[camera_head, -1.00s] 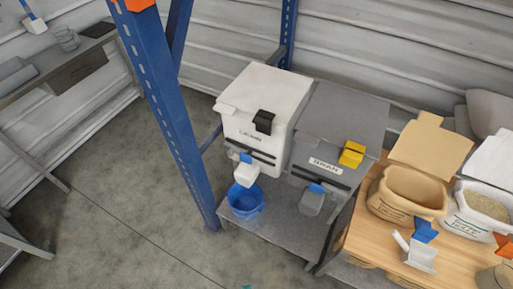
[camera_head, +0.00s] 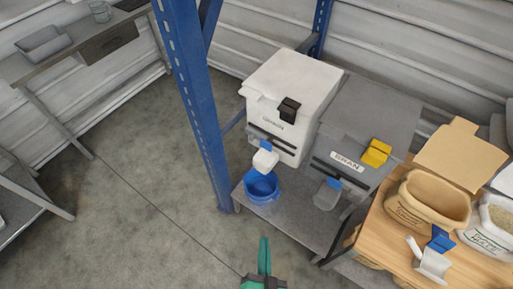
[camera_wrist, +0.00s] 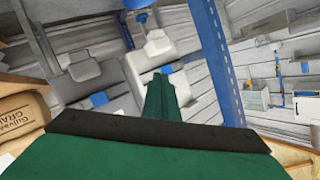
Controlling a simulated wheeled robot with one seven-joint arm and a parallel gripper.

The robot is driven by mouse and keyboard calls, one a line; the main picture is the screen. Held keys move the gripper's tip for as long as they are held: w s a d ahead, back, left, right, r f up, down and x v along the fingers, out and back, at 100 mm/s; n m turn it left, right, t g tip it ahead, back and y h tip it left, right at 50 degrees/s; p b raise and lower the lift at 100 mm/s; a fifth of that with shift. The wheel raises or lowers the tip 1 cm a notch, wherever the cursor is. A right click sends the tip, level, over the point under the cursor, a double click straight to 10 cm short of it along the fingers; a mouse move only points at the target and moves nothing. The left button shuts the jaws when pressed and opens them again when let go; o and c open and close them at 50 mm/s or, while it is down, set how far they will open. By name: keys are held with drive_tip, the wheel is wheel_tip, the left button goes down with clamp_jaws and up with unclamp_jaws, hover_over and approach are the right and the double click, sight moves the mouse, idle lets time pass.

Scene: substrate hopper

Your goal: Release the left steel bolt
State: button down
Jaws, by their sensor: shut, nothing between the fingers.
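Two hoppers stand side by side on a grey stand in the head view. The left one is white (camera_head: 290,85) with a black latch (camera_head: 289,110) and a dark slotted bar (camera_head: 270,140) across its front. The right one is grey (camera_head: 370,115), labelled BRAN, with a yellow latch (camera_head: 375,153). I cannot clearly pick out a steel bolt on either. My green gripper (camera_head: 264,243) is shut and empty, low in the picture, in front of the stand and apart from the hoppers. Its shut fingers (camera_wrist: 160,88) also show in the wrist view, with the hoppers beyond, seen tilted.
A blue bucket (camera_head: 262,188) sits below the white hopper's spout (camera_head: 265,160). A blue post (camera_head: 195,105) rises left of the hoppers. A wooden table (camera_head: 385,240) at right carries sacks (camera_head: 425,200) and a blue-handled scoop (camera_head: 432,262). The floor at left is clear.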

drive_tip(key=w+f+m+y, duration=0.1)
drive_tip(key=w+f+m, duration=0.15)
drive_tip(key=w, duration=0.45)
drive_tip(key=w+f+m, duration=0.1)
drive_tip(key=w+m, duration=0.2)
drive_tip(key=w, duration=0.4)
drive_tip(key=m+t+y, duration=0.2)
drive_tip(key=m+t, duration=0.1)
drive_tip(key=m, duration=0.1)
approach(255, 138)
drive_tip(key=s, duration=0.5)
drive_tip(key=shift+w+d+r, duration=0.1)
drive_tip(key=shift+d+r, duration=0.15)
drive_tip(key=shift+d, duration=0.15)
drive_tip(key=w, duration=0.3)
drive_tip(key=w+a, duration=0.1)
drive_tip(key=w, duration=0.5)
drive_tip(key=shift+w+a, duration=0.3)
drive_tip(key=shift+w, duration=0.1)
drive_tip(key=shift+w, duration=0.1)
